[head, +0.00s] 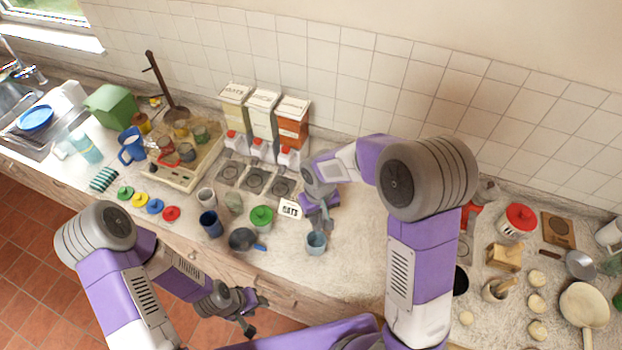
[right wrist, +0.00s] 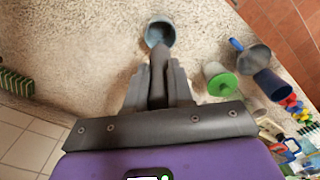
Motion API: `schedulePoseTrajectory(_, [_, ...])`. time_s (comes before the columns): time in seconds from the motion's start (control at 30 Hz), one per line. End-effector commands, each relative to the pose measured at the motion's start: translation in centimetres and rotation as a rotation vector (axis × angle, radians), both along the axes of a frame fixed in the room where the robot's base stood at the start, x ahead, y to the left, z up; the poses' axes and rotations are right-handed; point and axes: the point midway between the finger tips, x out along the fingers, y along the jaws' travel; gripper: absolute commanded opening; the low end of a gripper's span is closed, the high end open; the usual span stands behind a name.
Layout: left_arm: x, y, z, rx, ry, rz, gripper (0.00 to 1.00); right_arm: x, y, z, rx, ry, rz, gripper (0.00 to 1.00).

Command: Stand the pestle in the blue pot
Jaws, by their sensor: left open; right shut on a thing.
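My right gripper (head: 318,218) is shut on a dark grey pestle, which shows between its fingers in the right wrist view (right wrist: 158,72). The gripper is just above a small blue-grey pot (head: 316,244) on the counter. In the right wrist view the pestle's far end overlaps the opening of this pot (right wrist: 161,30); I cannot tell whether it is inside or above the rim. A darker blue cup (head: 210,224) stands further left. My left gripper (head: 256,314) is open and empty, low in front of the counter edge.
A green-lidded pot (head: 261,218), a dark pan (head: 242,239) and a label card (head: 290,209) stand left of the blue-grey pot. A mortar (head: 495,291) with a wooden stick stands far right. Counter right of the pot (head: 355,240) is clear.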

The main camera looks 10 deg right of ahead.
Motion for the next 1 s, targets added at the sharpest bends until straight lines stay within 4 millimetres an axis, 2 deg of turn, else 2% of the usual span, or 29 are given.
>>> schedulePoseTrajectory(0.13, [-0.1,0.0,0.4,0.000,0.002,0.000,0.43,0.0,0.1,0.5,-0.004,-0.003,0.006,0.00])
schedulePoseTrajectory(0.37, [-0.1,0.0,-0.3,0.000,0.002,0.000,0.43,0.0,0.1,-0.5,-0.004,-0.003,0.006,0.00])
schedulePoseTrajectory(1.0, [-0.1,0.0,-4.0,0.000,0.001,0.000,0.43,0.0,0.1,-5.5,-0.004,-0.003,0.006,0.00])
